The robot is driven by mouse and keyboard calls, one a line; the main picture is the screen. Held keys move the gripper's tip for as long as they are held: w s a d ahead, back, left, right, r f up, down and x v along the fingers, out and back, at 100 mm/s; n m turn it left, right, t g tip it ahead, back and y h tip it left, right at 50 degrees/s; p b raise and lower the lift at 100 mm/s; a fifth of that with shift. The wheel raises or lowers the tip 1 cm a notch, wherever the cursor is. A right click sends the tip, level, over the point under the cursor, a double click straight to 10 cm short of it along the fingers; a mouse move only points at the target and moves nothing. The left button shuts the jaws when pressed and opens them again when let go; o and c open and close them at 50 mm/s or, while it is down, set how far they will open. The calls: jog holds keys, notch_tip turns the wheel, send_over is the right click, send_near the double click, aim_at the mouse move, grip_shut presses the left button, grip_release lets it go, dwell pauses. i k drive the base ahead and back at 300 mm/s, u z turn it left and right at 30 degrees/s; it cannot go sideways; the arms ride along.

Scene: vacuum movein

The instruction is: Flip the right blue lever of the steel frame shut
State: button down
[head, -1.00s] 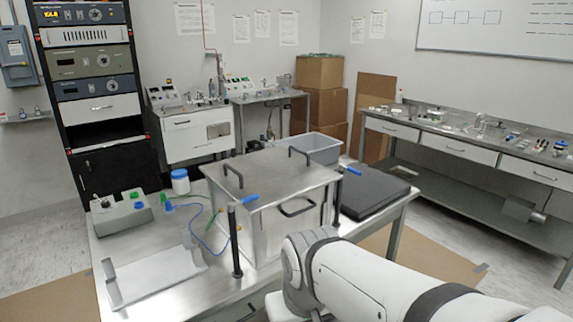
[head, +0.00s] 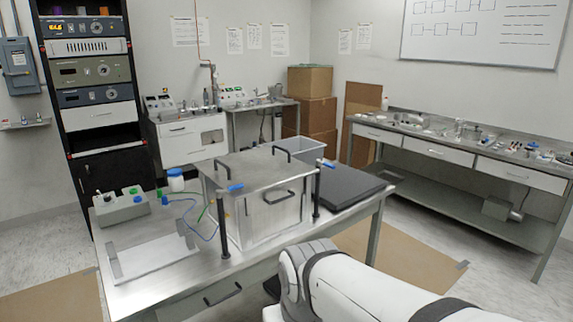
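The steel frame shows as a metal box (head: 262,215) with a lid and two black upright posts at its front corners, on the steel table. The right blue lever (head: 328,164) is at the top of the right post (head: 317,191) and sticks out to the right. The left blue lever (head: 235,187) is at the top of the left post (head: 222,228). I cannot tell whether either lever presses on the lid. My white arm crosses the bottom right, in front of the table. My gripper is not in view.
A black slab (head: 345,188) lies just right of the box. A grey bin (head: 300,149) stands behind it.

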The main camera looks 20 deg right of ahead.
aim_at(319, 162)
jog(key=k, duration=0.85)
jog(key=z, duration=0.4)
jog(key=i, duration=0.6)
jog(key=z, duration=0.35)
jog(key=i, duration=1.85)
jog(key=u, duration=0.75)
